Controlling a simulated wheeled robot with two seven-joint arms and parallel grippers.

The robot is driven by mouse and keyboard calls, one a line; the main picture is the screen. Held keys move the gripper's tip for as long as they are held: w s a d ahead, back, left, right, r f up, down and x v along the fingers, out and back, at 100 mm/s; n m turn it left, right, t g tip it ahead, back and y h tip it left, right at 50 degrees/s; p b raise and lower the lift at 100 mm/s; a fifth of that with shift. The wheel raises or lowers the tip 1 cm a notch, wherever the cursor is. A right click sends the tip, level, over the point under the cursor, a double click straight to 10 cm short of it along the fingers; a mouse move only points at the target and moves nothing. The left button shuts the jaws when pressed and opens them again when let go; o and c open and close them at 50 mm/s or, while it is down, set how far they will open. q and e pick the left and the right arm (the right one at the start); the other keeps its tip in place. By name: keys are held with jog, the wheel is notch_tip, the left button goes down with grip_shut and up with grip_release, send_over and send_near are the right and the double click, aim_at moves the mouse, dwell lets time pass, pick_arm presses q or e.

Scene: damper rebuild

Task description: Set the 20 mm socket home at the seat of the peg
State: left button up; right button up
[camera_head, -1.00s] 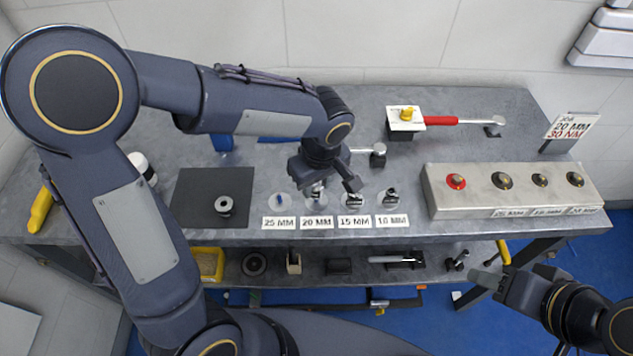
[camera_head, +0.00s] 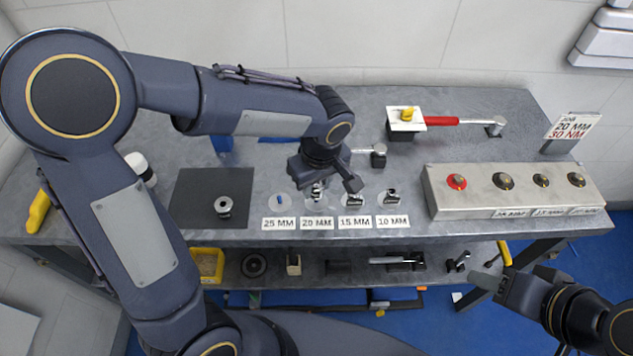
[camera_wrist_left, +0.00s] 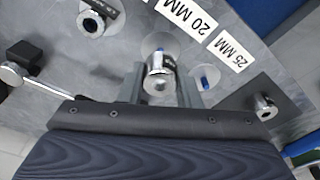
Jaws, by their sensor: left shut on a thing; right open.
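My left gripper (camera_head: 326,184) is over the 20 MM spot and shut on a shiny metal socket (camera_wrist_left: 160,84). The socket also shows low between the fingers in the head view (camera_head: 317,191). The 20 MM label (camera_head: 317,223) lies in front. My right gripper (camera_head: 487,283) is open and empty, off the table's front right.
A bare blue peg (camera_head: 280,201) stands at the 25 MM spot. Sockets stand at the 15 MM (camera_head: 355,199) and 10 MM (camera_head: 391,196) spots. Another socket (camera_head: 224,205) is on the dark mat (camera_head: 196,188). A button box (camera_head: 516,205) is to the right, a red-handled wrench (camera_head: 442,121) behind.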

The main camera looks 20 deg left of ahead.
dwell(0.4)
pick_arm(q)
jog(key=shift+f+b, duration=1.55)
jog(key=shift+b, duration=0.1)
jog(key=o, duration=1.1)
jog(key=shift+r, duration=0.1)
notch_tip(320, 180, up, 8)
jog(key=shift+s+d+p, duration=0.3)
jog(key=shift+d, duration=0.05)
jog(key=shift+f, duration=0.2)
